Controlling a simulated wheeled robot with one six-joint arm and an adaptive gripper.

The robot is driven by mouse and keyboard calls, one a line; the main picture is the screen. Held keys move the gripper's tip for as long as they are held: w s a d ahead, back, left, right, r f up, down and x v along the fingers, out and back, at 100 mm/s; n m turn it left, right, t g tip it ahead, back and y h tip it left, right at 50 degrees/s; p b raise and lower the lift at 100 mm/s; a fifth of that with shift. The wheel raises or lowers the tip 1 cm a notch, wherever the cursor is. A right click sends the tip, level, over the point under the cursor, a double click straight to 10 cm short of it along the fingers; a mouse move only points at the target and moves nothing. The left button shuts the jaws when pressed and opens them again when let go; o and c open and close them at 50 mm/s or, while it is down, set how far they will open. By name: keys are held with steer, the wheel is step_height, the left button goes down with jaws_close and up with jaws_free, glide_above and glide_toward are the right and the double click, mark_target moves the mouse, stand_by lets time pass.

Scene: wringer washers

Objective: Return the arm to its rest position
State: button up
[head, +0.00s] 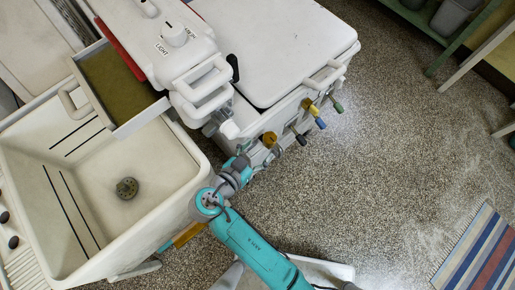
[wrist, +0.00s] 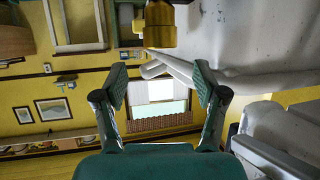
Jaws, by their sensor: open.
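My arm (head: 250,245) is teal and reaches up from the bottom of the head view, past the right side of the white sink, to the front of the white machine. Its grey wrist joints (head: 235,175) are near the machine's row of coloured handles. My gripper (wrist: 161,82) is open, with its two green-padded fingers wide apart and nothing between them in the wrist view. A yellow handle (wrist: 160,25) shows just above and beyond the fingers there. In the head view the fingertips are hard to make out among the handles.
The white sink (head: 165,175) with a drain is at left. The white lidded machine (head: 275,45) has several coloured handles, one yellow (head: 269,139) and one blue (head: 320,123). Speckled floor (head: 370,180) is clear to the right, up to a striped rug (head: 485,250).

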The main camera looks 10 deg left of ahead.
stand_by(0.3)
steer(key=s+d+f+n+g+y, duration=0.1)
steer(key=s+d+f+n+y, duration=0.2)
steer(key=d+f, duration=0.65)
steer(key=s+d+n+y, duration=0.3)
steer(key=s+d, duration=0.4)
steer(key=d, duration=0.1)
steer(key=s+d+r+t, duration=0.1)
steer(key=s+d+r, duration=0.2)
steer(key=s+r, duration=0.5)
steer(key=s+d+r+m+t, duration=0.1)
steer(key=s+d+r+t, duration=0.1)
steer(key=s+d+r, duration=0.2)
steer(key=s+r, duration=0.3)
steer(key=r, duration=0.5)
steer(key=shift+s+t, duration=0.3)
steer(key=shift+s, duration=0.1)
steer(key=shift+w+d, duration=0.1)
